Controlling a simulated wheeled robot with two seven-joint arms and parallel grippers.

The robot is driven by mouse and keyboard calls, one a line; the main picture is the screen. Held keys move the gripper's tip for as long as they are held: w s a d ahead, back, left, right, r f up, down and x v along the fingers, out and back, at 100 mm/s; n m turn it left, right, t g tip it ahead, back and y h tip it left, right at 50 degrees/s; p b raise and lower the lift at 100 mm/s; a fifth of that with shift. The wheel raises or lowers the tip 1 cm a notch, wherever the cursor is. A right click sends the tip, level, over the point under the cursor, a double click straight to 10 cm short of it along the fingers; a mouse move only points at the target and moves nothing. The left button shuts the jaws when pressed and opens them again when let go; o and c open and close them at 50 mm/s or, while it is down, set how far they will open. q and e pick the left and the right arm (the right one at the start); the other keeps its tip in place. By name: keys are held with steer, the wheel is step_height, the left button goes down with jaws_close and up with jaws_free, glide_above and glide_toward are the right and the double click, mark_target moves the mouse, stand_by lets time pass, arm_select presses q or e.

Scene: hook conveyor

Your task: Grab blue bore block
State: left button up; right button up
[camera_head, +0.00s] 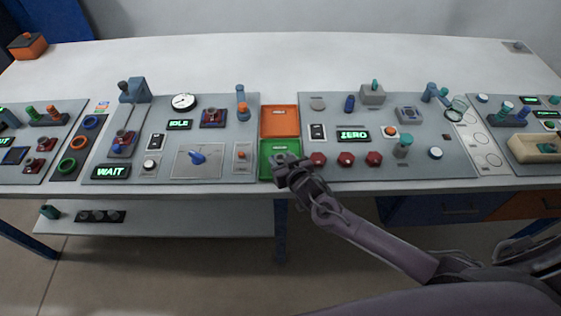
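My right gripper (284,161) reaches in from the lower right, at the front edge of the console. It is over the green tray (267,147) and hides part of it. Its fingers are too small and dark to tell whether they are open or shut, or whether they hold anything. I cannot single out the blue bore block for certain. A small blue-grey square block (408,115) with a round feature on top sits on the right panel. A dark blue flat square (14,156) lies at the far left. My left gripper is not in view.
An empty-looking orange tray (279,120) lies behind the green one. Panels with knobs, displays and upright levers (242,103) flank the trays. Red knobs (346,159) stand just right of my gripper.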

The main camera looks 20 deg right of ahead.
steer(key=c, duration=0.7)
steer(key=shift+c, duration=0.9)
steer(key=shift+r, duration=0.1)
